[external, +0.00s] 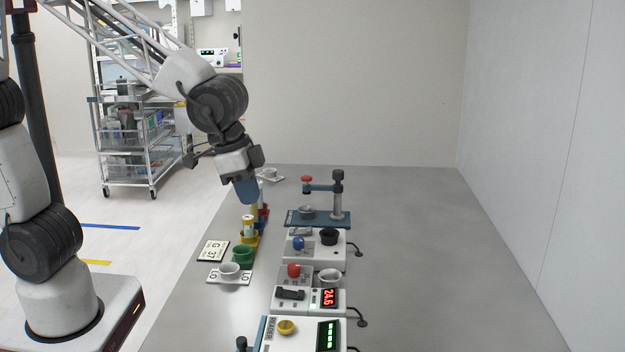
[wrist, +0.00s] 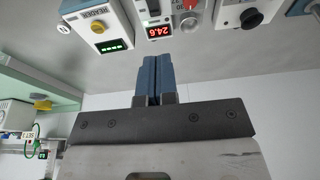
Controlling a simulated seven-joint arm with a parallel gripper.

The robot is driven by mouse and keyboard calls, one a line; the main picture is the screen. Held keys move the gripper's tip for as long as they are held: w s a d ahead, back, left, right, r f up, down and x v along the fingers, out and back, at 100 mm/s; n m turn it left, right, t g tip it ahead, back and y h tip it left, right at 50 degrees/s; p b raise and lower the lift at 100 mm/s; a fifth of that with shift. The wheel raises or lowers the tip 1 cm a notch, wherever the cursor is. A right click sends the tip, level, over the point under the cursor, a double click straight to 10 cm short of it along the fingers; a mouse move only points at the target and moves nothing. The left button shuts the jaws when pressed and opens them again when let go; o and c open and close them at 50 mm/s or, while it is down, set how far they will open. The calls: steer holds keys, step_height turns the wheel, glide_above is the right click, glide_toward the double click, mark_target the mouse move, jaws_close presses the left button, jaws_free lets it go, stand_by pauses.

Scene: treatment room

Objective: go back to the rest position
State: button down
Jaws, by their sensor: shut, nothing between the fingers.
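My gripper (external: 246,190) hangs from the arm over the left side of the grey table, with its blue fingers pointing down, above the row of coloured holders. In the wrist view my gripper (wrist: 153,62) shows its two blue fingers pressed together with nothing between them. In the external view the fingertips are close to a yellow-topped tube (external: 248,224) in a yellow holder; I cannot tell whether they touch anything.
A green holder (external: 243,256), a white plate with a cup (external: 230,271) and a card marked G 37 (external: 213,251) lie near the left edge. Devices line the middle, including a reader (external: 287,328) and a teal press stand (external: 338,200). The table's right side (external: 450,260) is clear.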

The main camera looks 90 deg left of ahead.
steer(key=s+a+r, duration=0.1)
steer(key=s+r, duration=0.1)
steer(key=s, duration=1)
steer(key=s+a+r, duration=0.2)
steer(key=s+r, duration=0.1)
steer(key=s, duration=0.9)
steer(key=shift+w, duration=0.1)
stand_by(1.4)
